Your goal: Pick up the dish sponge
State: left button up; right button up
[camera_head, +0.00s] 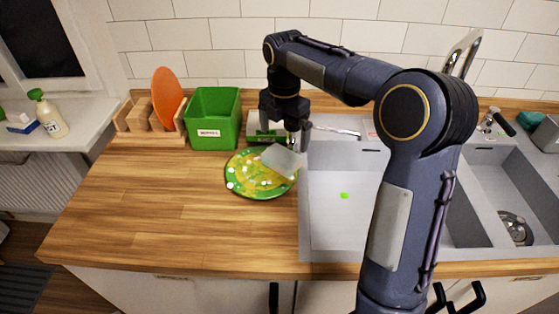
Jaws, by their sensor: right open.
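I cannot pick out the dish sponge for sure. A small bright green piece (345,195) lies in the left sink basin, too small to identify. A teal item (530,119) sits at the far right, behind the sinks. My right gripper (292,146) is open and points down above the back right of a green and yellow plate (240,183) with white bits on it. A pale grey flat piece (281,160) shows by the fingertips over the plate; I cannot tell what it is or whether it touches them. My left gripper is not in view.
A labelled green bin (213,116), a wooden rack (144,122) with an orange plate (166,95), and a white and green box (256,122) stand along the back wall. The tap and two basins are to the right. The wooden counter (140,215) at left front is clear.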

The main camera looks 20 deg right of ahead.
aim_at(281, 156)
jog(key=f, duration=0.7)
jog(key=shift+a, duration=0.2)
jog(key=shift+c, duration=0.4)
jog(key=c, duration=0.8)
